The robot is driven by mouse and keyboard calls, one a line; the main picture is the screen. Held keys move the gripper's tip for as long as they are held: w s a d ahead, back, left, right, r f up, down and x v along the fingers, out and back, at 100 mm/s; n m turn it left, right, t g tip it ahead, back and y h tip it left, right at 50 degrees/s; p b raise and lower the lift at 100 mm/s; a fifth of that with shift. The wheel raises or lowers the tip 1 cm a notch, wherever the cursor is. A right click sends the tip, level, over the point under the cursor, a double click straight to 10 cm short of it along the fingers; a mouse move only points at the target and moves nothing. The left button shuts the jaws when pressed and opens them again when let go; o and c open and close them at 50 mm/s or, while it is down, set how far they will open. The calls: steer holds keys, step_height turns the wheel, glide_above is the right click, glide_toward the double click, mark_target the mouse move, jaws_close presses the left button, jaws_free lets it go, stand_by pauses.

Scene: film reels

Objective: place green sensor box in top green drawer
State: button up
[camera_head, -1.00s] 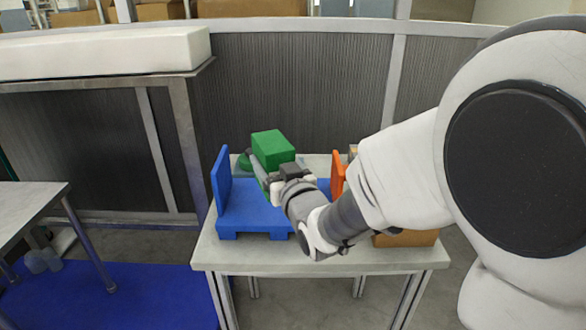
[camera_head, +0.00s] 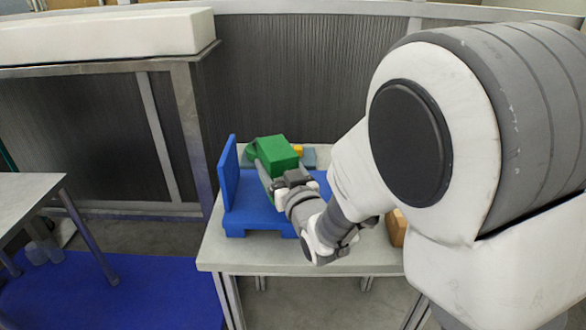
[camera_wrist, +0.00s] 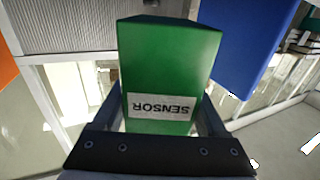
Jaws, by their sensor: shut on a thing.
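The green sensor box (camera_head: 276,154) is held in my gripper above the blue stand on the table. In the wrist view the green sensor box (camera_wrist: 168,65) sits between both fingers, its white SENSOR label upside down. My gripper (camera_wrist: 165,118) is shut on it. In the head view my gripper (camera_head: 284,178) is partly hidden behind the box and wrist. No green drawer can be made out in either view.
The blue stand (camera_head: 230,187) with an upright side panel is on the light table (camera_head: 230,258). A brown box (camera_head: 397,228) is at the table's right, partly hidden by my arm. Another table (camera_head: 22,200) stands at the left, above a blue floor mat (camera_head: 70,290).

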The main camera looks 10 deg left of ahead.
steer(key=shift+f+b, duration=0.45)
steer(key=shift+f, duration=1.3)
steer(key=shift+f+b, duration=0.2)
steer(key=shift+b, duration=0.1)
steer(key=o, duration=1.5)
steer(key=shift+r, duration=0.15)
